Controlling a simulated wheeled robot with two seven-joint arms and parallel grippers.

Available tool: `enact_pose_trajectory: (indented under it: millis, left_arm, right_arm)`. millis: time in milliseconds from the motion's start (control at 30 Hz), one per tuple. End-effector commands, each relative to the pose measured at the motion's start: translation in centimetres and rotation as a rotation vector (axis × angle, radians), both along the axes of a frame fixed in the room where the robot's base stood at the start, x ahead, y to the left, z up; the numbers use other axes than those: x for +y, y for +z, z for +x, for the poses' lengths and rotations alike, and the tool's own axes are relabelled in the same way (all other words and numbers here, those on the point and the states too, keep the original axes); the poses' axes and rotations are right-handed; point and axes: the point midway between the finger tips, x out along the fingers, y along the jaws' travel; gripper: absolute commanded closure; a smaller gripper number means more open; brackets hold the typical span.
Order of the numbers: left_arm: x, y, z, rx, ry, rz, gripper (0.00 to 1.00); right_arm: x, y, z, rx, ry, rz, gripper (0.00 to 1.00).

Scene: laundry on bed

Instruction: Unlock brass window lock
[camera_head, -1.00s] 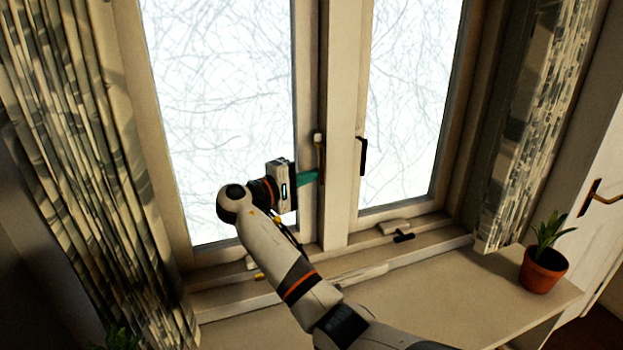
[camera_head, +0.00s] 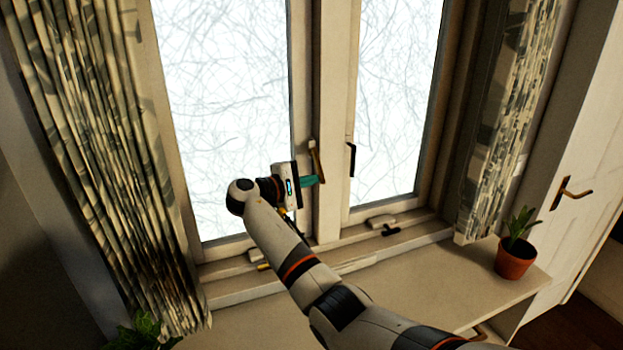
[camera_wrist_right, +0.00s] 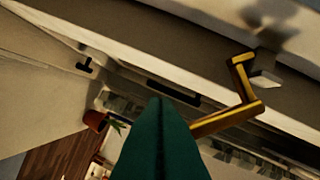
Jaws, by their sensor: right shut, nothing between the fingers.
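The brass window lock (camera_head: 317,162) is on the middle upright of the window, its lever slanting down and to the right. In the right wrist view the brass lever (camera_wrist_right: 241,83) is bent, and its far end runs behind my fingers. My right gripper (camera_head: 315,180) is shut and empty, its teal fingers at the left side of the lever's lower end. The fingers (camera_wrist_right: 160,125) fill the lower middle of the wrist view; I cannot tell whether they touch the lever. My left gripper is not in view.
A black handle (camera_head: 351,160) is on the right window frame. A black-handled stay (camera_head: 391,230) lies at the frame's bottom. A potted plant (camera_head: 516,258) stands at the sill's right. Patterned curtains (camera_head: 95,150) hang at both sides. The sill's middle (camera_head: 420,275) looks clear.

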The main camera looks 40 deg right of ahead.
Motion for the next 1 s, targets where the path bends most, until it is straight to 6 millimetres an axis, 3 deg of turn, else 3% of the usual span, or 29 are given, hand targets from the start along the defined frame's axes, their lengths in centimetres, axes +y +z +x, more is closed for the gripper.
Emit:
enact_pose_trajectory:
  millis: [233,600,1000]
  left_arm:
    - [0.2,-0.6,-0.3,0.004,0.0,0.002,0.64]
    - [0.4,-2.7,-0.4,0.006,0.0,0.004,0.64]
    - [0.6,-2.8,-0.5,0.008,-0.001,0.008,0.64]
  right_arm:
    - [1.0,-0.1,0.0,-0.002,0.003,0.0,1.0]
    - [6.6,0.9,-0.8,-0.005,0.002,-0.001,1.0]
    - [7.5,1.3,-1.0,-0.004,0.0,-0.001,1.0]
